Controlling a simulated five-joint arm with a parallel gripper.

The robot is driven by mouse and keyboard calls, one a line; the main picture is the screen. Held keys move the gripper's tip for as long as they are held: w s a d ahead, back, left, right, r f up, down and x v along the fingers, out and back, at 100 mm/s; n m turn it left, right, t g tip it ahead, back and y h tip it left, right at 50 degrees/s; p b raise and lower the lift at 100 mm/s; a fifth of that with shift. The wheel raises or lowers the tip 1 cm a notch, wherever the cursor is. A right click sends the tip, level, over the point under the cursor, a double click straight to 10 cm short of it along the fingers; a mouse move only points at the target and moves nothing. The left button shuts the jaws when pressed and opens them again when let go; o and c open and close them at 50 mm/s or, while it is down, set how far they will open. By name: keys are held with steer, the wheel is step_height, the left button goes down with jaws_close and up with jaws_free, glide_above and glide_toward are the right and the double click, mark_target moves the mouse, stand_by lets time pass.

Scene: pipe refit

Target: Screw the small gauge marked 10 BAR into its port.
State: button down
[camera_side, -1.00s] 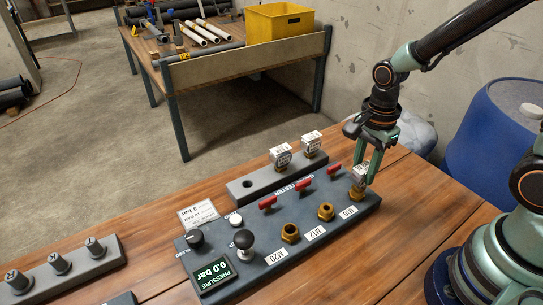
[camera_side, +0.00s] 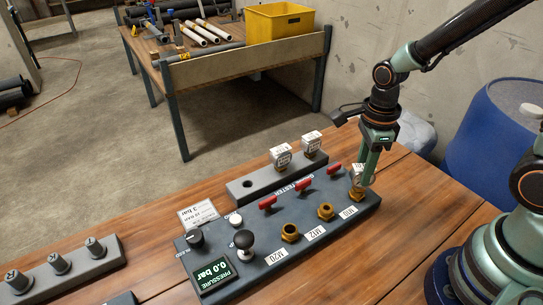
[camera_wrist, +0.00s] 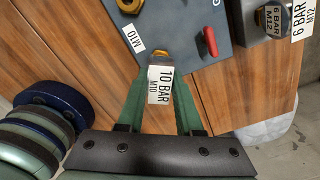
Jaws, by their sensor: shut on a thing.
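The small gauge, labelled 10 BAR M10 (camera_wrist: 161,86), is a white-faced block between the two green fingers of my gripper (camera_wrist: 160,98) in the wrist view. My gripper (camera_side: 366,180) is shut on it and points down over the right end of the tester panel. In the side view the gauge (camera_side: 358,174) is partly hidden by a finger. It stands upright over the brass M10 port (camera_side: 357,194). Brass also shows at the gauge's lower end (camera_wrist: 160,57). I cannot tell how deep the thread sits.
The tester panel (camera_side: 270,258) has brass M12 (camera_side: 326,212) and M20 (camera_side: 290,233) ports, red levers (camera_side: 302,186) and a display (camera_side: 212,273) reading 0.0 bar. Two other gauges (camera_side: 281,157) stand in a rack (camera_side: 262,184) behind, with one empty hole. A blue drum stands right.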

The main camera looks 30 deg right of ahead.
steer(key=m, duration=0.6)
steer(key=shift+w, duration=0.1)
steer(key=shift+c, duration=1.6)
jaws_free()
steer(key=shift+r, duration=0.1)
steer(key=shift+r, duration=1.95)
steer(key=n, duration=0.3)
steer(key=shift+n, duration=1.5)
